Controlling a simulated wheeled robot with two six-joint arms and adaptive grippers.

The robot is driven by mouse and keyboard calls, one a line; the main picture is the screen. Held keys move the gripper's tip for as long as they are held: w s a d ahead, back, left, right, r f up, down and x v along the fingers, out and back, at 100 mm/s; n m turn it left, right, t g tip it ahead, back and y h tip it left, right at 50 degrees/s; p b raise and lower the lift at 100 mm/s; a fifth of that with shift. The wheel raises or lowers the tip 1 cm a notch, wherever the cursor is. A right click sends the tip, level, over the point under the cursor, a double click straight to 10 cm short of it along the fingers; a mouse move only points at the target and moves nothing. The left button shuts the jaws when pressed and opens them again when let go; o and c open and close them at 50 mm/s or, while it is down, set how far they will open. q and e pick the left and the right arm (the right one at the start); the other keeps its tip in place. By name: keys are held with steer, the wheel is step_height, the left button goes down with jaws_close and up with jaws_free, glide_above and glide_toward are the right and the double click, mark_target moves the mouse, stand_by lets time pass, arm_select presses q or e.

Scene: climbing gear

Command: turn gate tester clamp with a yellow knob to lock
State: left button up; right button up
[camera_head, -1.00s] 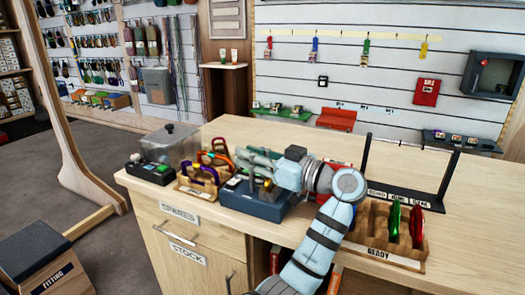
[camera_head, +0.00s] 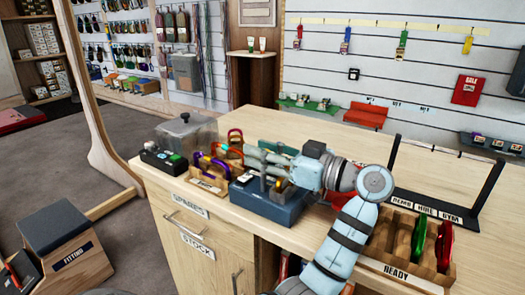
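The gate tester (camera_head: 268,205) is a dark blue-grey box near the front edge of the wooden counter. A small yellow knob (camera_head: 279,183) shows on its top, partly behind my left gripper's fingers. The clamp itself is mostly hidden, so its position is unclear. My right gripper is not in view.
Left of the tester are a wooden tray of carabiners (camera_head: 202,178), a clear box (camera_head: 187,135) and a black button box (camera_head: 163,159). On the right are a READY rack (camera_head: 410,271) and a black frame (camera_head: 440,207). The counter behind the arm is mostly clear.

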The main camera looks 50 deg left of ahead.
arm_select(q)
steer(key=shift+w+d, duration=0.1)
steer(key=shift+d, duration=0.1)
steer(key=v, duration=1.1)
steer(key=shift+d, duration=0.35)
steer(key=shift+f, duration=0.1)
